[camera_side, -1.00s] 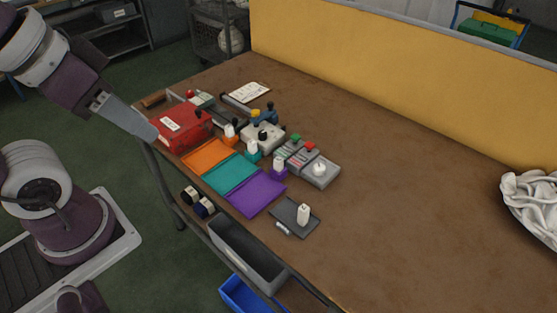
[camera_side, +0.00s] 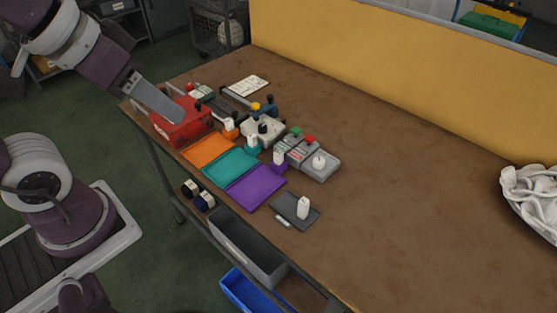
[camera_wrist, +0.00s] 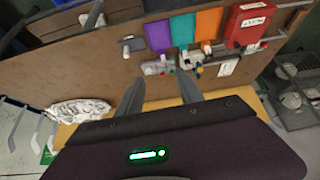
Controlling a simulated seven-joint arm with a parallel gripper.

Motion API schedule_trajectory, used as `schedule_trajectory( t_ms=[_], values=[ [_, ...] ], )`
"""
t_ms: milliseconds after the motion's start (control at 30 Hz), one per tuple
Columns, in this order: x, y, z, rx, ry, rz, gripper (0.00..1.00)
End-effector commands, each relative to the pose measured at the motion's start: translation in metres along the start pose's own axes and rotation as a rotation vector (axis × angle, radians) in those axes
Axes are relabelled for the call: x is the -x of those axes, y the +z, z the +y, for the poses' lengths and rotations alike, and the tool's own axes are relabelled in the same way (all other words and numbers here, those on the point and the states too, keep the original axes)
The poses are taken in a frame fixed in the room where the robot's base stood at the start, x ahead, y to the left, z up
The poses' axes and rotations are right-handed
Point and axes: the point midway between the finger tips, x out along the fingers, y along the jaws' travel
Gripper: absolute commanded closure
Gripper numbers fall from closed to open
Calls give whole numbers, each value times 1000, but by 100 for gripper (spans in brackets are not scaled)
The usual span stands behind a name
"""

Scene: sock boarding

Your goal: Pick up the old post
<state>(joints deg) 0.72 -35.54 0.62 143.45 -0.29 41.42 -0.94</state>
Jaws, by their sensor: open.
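Several small white upright pieces could be the post; which is the old one I cannot tell. One white post (camera_side: 303,207) stands on a small dark grey tray (camera_side: 283,207) at the table's front. Others stand on coloured bases: orange (camera_side: 229,130), teal (camera_side: 252,145) and purple (camera_side: 279,160). My gripper (camera_side: 180,120) is over the red box (camera_side: 178,132), well away from the tray. In the wrist view my gripper (camera_wrist: 160,90) has its two fingers spread with nothing between them. The dark tray (camera_wrist: 136,44) also shows there, at upper left.
Orange (camera_side: 207,150), teal (camera_side: 232,167) and purple (camera_side: 257,186) mats line the front edge. Grey units with coloured buttons (camera_side: 308,158) stand behind. A grey bin (camera_side: 247,247) hangs below the edge. White cloth (camera_side: 530,195) lies at far right. The table's middle right is clear.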

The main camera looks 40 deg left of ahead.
Motion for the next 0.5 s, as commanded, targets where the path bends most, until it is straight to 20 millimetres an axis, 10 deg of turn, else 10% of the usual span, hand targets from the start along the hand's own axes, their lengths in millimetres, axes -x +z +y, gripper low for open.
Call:
schedule_trajectory(
  t_ms=[233,500],
  values=[
    [-146,-105,2,95,1,172,56],
    [-301,-105,-7,91,-50,423,56]
  ],
)
